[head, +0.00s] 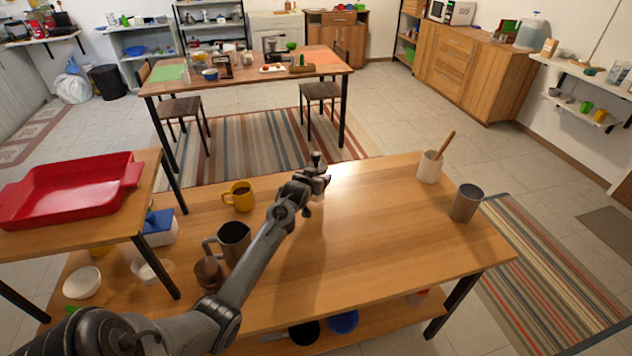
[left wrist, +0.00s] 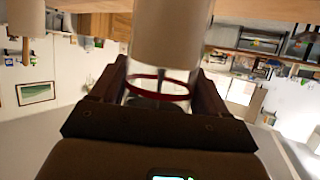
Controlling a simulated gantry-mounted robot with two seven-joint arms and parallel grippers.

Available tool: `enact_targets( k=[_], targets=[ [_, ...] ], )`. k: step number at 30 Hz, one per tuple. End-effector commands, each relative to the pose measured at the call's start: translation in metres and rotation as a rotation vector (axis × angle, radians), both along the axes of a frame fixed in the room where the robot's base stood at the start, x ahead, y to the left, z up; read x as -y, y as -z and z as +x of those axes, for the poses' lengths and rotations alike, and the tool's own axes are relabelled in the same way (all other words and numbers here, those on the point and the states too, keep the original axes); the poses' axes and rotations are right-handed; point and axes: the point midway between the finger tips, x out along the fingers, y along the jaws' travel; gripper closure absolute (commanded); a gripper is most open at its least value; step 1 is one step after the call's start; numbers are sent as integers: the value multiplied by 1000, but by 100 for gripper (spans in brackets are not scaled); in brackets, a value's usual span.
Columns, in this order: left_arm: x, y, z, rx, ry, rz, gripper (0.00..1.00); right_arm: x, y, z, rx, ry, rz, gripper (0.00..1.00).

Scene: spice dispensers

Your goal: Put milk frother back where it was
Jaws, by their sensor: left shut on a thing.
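My left gripper (head: 318,182) is above the middle of the near wooden table, its arm reaching in from the lower left. In the left wrist view the gripper (left wrist: 160,95) is shut on a pale beige cylinder (left wrist: 172,38) with a clear section and a red ring. I take this to be the milk frother; a thin dark shaft shows inside the clear part. In the head view the gripper mostly hides it, and a small dark part sticks up above the fingers. My right gripper is not in view.
On the table (head: 370,235) stand a yellow mug (head: 240,198), a dark pitcher (head: 233,238), a white cup (head: 429,168) with a wooden stick, and a grey tumbler (head: 465,204). A red tray (head: 75,190) sits on a raised shelf at the left. The table's front right is clear.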

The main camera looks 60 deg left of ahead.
Motion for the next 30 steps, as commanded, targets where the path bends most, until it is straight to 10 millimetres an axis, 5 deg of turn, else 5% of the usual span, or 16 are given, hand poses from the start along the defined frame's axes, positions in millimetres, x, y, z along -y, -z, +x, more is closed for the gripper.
enact_targets(
  k=[6,20,21,25,30],
  targets=[
    [0,20,0,2,0,1,67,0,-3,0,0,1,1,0],
    [0,26,0,2,0,1,67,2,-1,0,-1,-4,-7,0],
    [0,26,0,0,0,0,19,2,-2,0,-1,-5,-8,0],
    [0,26,0,0,0,0,0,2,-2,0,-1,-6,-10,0],
    [0,26,0,0,0,0,0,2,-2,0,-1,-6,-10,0]
  ],
)
